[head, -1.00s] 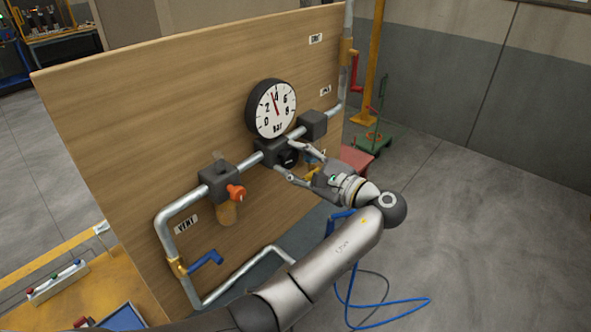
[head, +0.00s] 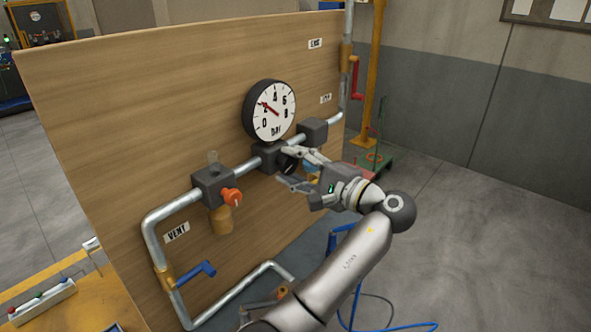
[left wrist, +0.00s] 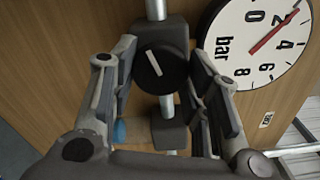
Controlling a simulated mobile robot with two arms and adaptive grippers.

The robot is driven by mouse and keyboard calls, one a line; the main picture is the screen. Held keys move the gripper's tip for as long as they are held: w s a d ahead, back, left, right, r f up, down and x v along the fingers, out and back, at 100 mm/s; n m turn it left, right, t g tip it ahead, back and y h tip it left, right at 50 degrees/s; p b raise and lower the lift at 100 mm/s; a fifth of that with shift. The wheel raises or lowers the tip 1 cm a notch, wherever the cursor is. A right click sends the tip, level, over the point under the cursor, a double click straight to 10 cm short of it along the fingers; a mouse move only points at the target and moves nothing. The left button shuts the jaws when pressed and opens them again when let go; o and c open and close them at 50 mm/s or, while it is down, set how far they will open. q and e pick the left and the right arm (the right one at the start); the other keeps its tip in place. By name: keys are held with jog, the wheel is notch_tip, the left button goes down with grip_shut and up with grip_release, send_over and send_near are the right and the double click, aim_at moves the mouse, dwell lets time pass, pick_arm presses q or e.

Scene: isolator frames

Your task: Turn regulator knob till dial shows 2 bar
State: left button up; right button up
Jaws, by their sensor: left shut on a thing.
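The round dial (head: 270,111) has a white face and a red needle. The needle points close to the 2, slightly toward the 4; it also shows in the left wrist view (left wrist: 262,42). The black regulator knob (left wrist: 153,68) with a white line sits on a dark block under the dial. The white line is tilted in the left wrist view. My left gripper (head: 287,166) has its fingers on both sides of the knob and is shut on it. In the head view the fingers hide part of the knob. My right gripper is not in view.
An orange knob (head: 231,196) on a dark block is left of the regulator. A blue lever valve (head: 196,272) sits low on the pipe, and a red lever (head: 355,78) is at upper right. The wooden panel (head: 150,120) stands behind.

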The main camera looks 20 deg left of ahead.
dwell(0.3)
pick_arm(q)
jog(key=o, duration=1)
